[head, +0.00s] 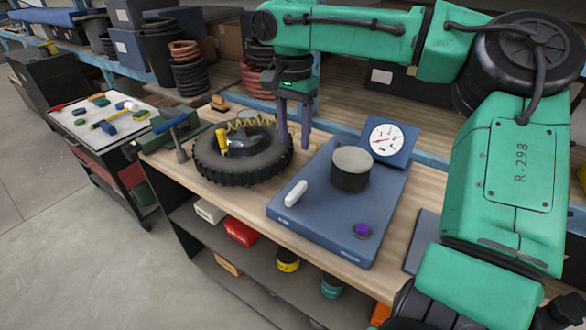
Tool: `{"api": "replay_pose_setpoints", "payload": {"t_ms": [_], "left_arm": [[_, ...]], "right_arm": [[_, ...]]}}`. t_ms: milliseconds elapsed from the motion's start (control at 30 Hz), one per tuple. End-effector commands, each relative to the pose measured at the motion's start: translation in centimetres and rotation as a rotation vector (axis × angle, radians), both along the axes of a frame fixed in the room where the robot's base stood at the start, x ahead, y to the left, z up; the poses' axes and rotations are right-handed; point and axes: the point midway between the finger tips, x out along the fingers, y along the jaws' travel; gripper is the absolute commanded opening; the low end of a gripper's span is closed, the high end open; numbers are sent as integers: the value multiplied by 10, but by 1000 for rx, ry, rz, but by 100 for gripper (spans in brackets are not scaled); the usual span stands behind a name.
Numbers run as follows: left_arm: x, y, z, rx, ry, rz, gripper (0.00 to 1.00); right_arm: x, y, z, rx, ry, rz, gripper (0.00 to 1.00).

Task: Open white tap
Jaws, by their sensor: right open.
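A white rounded handle (296,192), which looks like the white tap, sits near the left edge of a blue panel (315,225) on the workbench. It slants from lower left to upper right. The panel also carries a dark cylinder with a pale top (351,169), a purple knob (362,230) and a dial gauge (387,140) at its back. My right gripper (294,145) points down with its two purple fingers apart and nothing seen between them. It appears behind the white handle, close to the tyre's right side. My left gripper is out of view.
A black tyre (242,152) with a yellow coiled hose lies left of the panel. A blue-handled vice (178,135) stands at the bench's left end. A tool cart (100,118) is farther left. Shelves with boxes are below, and stacked tyres and bins stand behind.

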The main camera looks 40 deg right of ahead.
Motion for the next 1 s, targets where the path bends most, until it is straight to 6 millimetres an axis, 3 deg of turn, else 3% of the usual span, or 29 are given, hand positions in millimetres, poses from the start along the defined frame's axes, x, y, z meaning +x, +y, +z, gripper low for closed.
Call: {"api": "replay_pose_setpoints", "payload": {"t_ms": [167,333,467,600,733,900,933,1000], "left_arm": [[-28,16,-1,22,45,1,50],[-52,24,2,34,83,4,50],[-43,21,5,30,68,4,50],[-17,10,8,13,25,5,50],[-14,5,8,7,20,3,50],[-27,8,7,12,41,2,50],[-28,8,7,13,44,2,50],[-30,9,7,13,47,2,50]], "right_arm": [[-2,0,-32,2,3,1,55],[-3,0,-79,3,2,0,55],[-4,0,-111,3,3,0,55],[-3,0,-133,2,-1,0,55],[-3,0,-140,2,-4,0,55],[-3,0,-141,2,-4,0,55],[-3,0,-141,2,-4,0,51],[-3,0,-140,2,-4,0,24]]}}
